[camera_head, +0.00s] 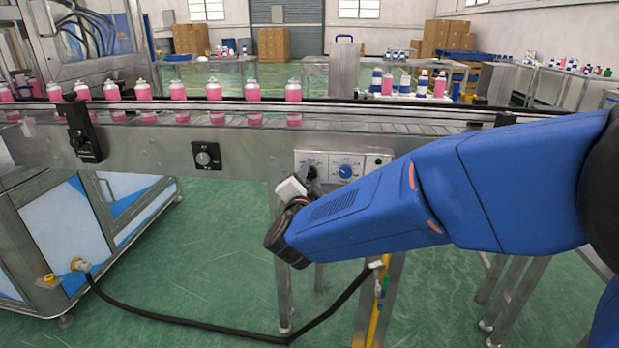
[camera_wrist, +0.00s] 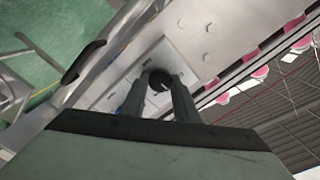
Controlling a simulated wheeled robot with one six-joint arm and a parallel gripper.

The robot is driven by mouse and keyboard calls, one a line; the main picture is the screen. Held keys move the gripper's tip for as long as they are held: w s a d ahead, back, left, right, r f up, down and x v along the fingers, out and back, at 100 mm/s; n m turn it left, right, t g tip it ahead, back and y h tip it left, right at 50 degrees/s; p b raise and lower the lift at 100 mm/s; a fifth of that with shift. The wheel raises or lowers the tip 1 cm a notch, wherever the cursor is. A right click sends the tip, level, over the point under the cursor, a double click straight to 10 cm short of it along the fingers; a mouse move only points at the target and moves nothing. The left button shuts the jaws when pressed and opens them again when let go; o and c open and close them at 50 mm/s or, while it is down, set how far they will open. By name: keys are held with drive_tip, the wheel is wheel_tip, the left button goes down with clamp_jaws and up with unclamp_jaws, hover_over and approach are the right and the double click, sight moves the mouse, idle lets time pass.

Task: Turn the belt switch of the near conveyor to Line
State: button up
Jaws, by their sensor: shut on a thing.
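The near conveyor (camera_head: 250,140) runs across the head view. A light control panel (camera_head: 378,163) on its side carries a black switch knob (camera_head: 312,172) at left and a blue dial (camera_head: 346,171) at right. My gripper (camera_head: 304,180) is at the black knob, and my arm comes in from the right. In the wrist view my gripper (camera_wrist: 160,78) has its two fingers on either side of the round dark knob (camera_wrist: 159,80), shut on it. The panel's lettering is too small to read, so I cannot tell which position the knob points to.
Another black knob (camera_head: 207,158) sits on a dark plate left of the panel. Several pink cans (camera_head: 178,91) stand on the belt. A black hose (camera_head: 200,326) lies across the green floor below. A blue-panelled machine (camera_head: 75,225) stands at left.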

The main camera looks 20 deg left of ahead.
drive_tip(key=shift+f, duration=0.1)
idle(0.4)
drive_tip(key=o, duration=1.1)
drive_tip(key=shift+c, duration=0.2)
drive_tip(key=shift+s, duration=0.1)
drive_tip(key=v, duration=1.7)
drive_tip(key=shift+s, duration=0.15)
